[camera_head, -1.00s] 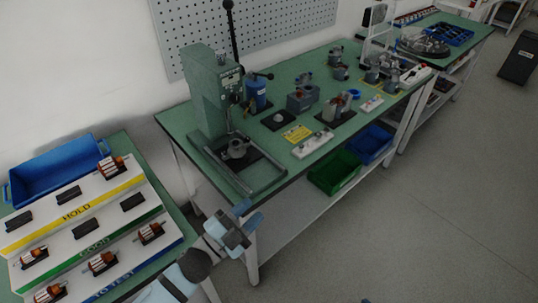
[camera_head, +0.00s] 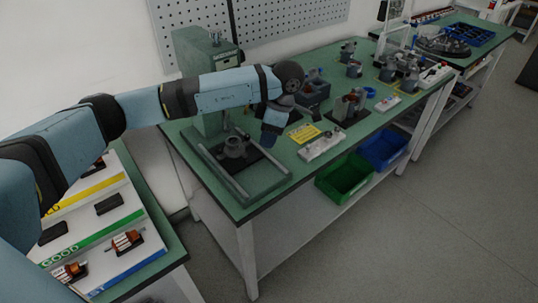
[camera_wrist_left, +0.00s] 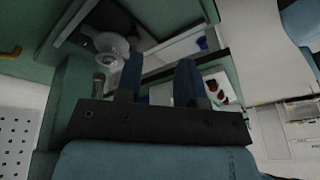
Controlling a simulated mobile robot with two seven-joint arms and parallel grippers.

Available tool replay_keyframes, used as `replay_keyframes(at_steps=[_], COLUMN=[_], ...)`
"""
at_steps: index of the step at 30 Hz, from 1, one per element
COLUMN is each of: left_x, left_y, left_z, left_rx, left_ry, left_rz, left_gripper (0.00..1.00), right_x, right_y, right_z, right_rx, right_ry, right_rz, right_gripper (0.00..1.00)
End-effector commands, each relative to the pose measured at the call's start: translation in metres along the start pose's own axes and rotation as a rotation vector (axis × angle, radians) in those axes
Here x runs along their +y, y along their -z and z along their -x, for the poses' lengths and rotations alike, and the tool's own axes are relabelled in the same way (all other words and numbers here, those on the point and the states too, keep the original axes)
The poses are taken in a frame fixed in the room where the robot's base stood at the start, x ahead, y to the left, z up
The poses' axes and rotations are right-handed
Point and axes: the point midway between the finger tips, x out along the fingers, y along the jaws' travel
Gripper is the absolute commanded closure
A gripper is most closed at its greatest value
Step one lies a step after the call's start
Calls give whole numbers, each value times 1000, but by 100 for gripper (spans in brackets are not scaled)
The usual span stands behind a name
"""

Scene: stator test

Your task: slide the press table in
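The green press (camera_head: 207,52) stands at the back left of the workbench, its front partly hidden by my left arm. Its press table, with a round grey fixture (camera_head: 235,147) on a dark plate, lies between two metal rails (camera_head: 235,187) reaching toward the bench's front edge. The fixture also shows in the left wrist view (camera_wrist_left: 108,45). My left gripper (camera_head: 271,128) is above the bench, to the right of the fixture and apart from it. Its two blue fingers (camera_wrist_left: 160,68) are spread with nothing between them. My right gripper is not in view.
A yellow label (camera_head: 305,133) and a white block (camera_head: 322,146) lie right of the press. Dark fixtures stand farther back. Green (camera_head: 345,176) and blue (camera_head: 382,147) bins sit below the bench. A stator rack (camera_head: 105,240) is at left.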

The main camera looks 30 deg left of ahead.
Motion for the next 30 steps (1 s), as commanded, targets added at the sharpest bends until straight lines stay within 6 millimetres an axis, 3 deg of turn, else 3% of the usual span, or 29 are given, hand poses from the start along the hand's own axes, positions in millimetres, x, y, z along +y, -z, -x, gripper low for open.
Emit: replay_keyframes(at_steps=[3,8,21,30], left_x=[19,24,28,32], left_y=[28,37,47,54], left_z=[13,10,-73,-112], left_rx=[106,143,139,139], left_ry=[-62,-77,-71,-74], left_rz=[42,56,54,54], left_gripper=[65,65,65,65], right_x=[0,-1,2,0], right_y=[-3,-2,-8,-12], right_z=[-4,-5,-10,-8], right_rx=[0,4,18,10], right_ry=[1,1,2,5], right_rz=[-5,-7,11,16], right_gripper=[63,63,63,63])
